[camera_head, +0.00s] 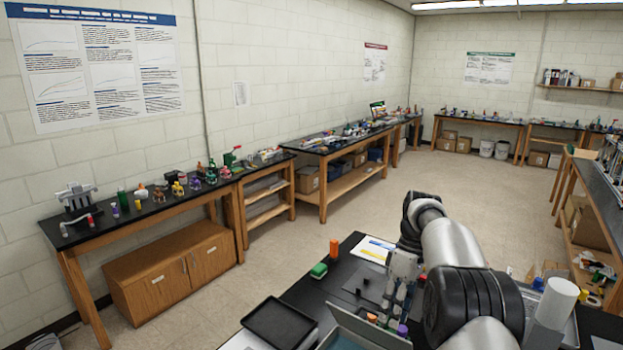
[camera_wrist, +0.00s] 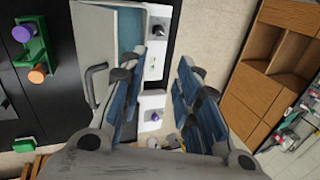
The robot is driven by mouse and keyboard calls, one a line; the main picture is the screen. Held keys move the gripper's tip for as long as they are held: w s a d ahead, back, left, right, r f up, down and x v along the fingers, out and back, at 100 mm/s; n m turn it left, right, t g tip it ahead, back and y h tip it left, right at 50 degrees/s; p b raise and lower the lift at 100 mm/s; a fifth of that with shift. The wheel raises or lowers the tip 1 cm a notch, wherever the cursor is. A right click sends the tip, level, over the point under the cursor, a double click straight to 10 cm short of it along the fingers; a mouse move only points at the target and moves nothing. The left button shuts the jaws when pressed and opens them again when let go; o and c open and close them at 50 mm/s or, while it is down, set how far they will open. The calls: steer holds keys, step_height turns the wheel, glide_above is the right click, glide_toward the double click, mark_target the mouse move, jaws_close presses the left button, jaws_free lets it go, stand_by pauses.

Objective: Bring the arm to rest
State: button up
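My gripper (camera_wrist: 170,62) fills the lower middle of the wrist view. Its two blue-padded fingers stand apart with a gap between them, and nothing is held there. In the head view my gripper (camera_head: 392,300) hangs from my arm above the black work table (camera_head: 345,262), at the lower middle of the picture. Its fingertips are small and partly hidden by my arm there. I cannot tell how high they are above the table.
A black tray (camera_head: 278,325), an open grey case (camera_head: 368,325), an orange cylinder (camera_head: 334,247) and a green piece (camera_head: 318,270) are close by on the table. A white cylinder (camera_head: 557,302) stands at the right. Open floor (camera_head: 330,215) lies beyond.

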steer(key=s+a+r+m+t+h+b, duration=0.1)
steer(key=s+a+r+m+t+b, duration=0.2)
steer(key=s, duration=0.5)
steer(key=s+a+r+m+t+h+b, duration=0.1)
steer(key=s+r+m+b, duration=0.1)
steer(key=s+r+b, duration=0.5)
steer(key=s+f+m+t+b, duration=0.2)
steer(key=s+f+b, duration=0.1)
steer(key=s+f, duration=0.5)
steer(key=s+a+f+m+t+b, duration=0.1)
steer(key=s+f+m+t+b, duration=0.1)
steer(key=s+f, duration=0.6)
steer(key=s+b, duration=0.1)
steer(key=s, duration=0.4)
steer(key=shift+a+f+m, duration=0.15)
steer(key=shift+a+m, duration=0.1)
steer(key=shift+m, duration=0.05)
